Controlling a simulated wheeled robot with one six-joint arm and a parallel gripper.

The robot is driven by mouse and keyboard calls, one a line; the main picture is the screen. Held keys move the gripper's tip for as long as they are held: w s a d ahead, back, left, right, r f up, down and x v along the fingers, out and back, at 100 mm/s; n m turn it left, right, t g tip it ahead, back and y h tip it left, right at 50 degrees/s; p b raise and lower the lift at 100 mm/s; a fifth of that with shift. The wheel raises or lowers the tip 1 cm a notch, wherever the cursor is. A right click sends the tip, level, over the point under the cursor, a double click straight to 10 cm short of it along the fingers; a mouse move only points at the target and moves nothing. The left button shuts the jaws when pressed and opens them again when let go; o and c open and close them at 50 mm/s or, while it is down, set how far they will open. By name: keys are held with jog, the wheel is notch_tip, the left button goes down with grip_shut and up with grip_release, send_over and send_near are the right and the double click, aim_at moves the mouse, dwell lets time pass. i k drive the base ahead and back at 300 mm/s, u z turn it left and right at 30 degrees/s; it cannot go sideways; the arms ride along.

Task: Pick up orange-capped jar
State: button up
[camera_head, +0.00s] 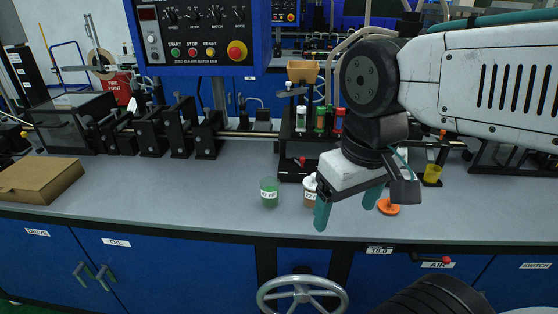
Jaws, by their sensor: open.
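My gripper (346,214) hangs over the front part of the grey worktop, with its two teal fingers apart and nothing visible between them. A flat, round orange piece (389,209) shows just right of the right finger, near the worktop's front edge; I cannot tell whether it is a jar's cap or a separate disc. A labelled jar (309,198) with a pale top and reddish-brown contents stands just left of the left finger, which partly hides it. No jar with an orange cap is clearly visible.
A green labelled jar (269,193) stands further left. A yellow cup (432,174) is at the right. A cardboard box (38,181) lies at the far left. Black machine blocks (150,135) and a small rack (303,150) line the back. The worktop's left middle is clear.

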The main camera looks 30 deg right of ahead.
aim_at(270, 186)
jog(key=z, duration=3.25)
jog(key=k, duration=1.3)
jog(key=u, duration=1.15)
